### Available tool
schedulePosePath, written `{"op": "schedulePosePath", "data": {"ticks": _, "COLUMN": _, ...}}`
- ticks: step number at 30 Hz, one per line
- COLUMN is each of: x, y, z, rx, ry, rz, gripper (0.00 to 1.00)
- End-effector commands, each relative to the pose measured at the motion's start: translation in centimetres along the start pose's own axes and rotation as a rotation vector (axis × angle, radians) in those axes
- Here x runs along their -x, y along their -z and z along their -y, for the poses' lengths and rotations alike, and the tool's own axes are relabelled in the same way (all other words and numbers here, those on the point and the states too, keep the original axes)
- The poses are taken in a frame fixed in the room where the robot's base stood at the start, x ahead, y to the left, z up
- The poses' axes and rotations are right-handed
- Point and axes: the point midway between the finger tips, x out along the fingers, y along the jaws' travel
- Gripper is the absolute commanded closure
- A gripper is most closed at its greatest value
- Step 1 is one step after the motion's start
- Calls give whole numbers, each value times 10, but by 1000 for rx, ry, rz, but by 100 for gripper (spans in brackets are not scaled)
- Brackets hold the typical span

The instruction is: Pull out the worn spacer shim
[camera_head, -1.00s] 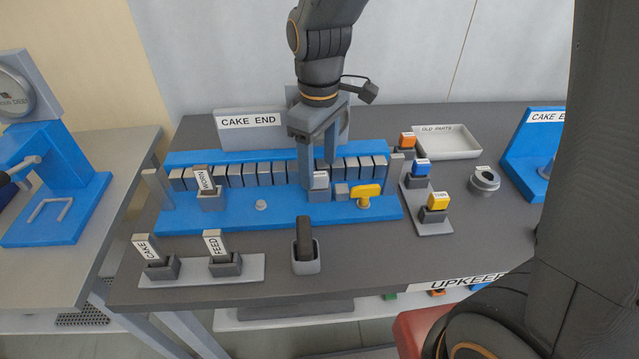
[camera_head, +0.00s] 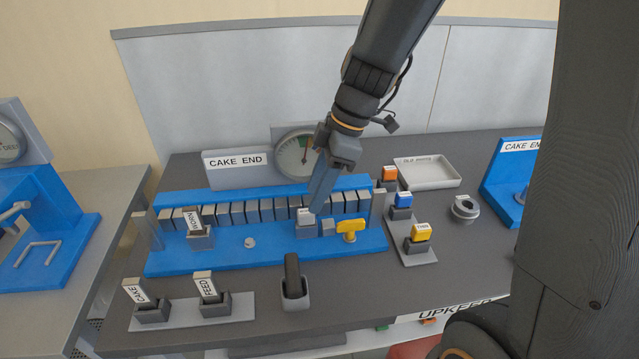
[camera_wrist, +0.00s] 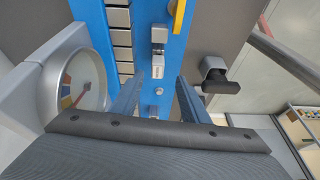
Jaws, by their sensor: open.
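A light upright piece labelled WORN (camera_head: 192,220) stands in a grey holder (camera_head: 200,239) at the left of the blue bed (camera_head: 270,262). My gripper (camera_head: 318,206) is open and empty, right of that piece, close to a grey block with a small white label (camera_head: 306,222). The label is too small to read. In the wrist view the labelled block (camera_wrist: 160,64) and a round knob (camera_wrist: 158,91) show in the gap between my open fingers (camera_wrist: 172,78). The WORN piece is not visible in the wrist view.
Pieces labelled CAKE (camera_head: 134,291) and FEED (camera_head: 206,287) stand in holders at the front left. A dark handle (camera_head: 292,270) stands upright at the front. A yellow handle (camera_head: 349,228) is right of the labelled block. An OLD PARTS tray (camera_head: 427,172) lies empty behind.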

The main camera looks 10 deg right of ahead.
Motion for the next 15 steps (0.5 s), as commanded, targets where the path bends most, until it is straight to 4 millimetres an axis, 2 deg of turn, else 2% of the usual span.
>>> {"op": "schedulePosePath", "data": {"ticks": 8, "x": -1, "y": -4, "z": -3, "rx": 77, "ry": -19, "rz": -41, "gripper": 59}}
{"op": "schedulePosePath", "data": {"ticks": 15, "x": -30, "y": -2, "z": -3, "rx": 77, "ry": -15, "rz": -39, "gripper": 59}}
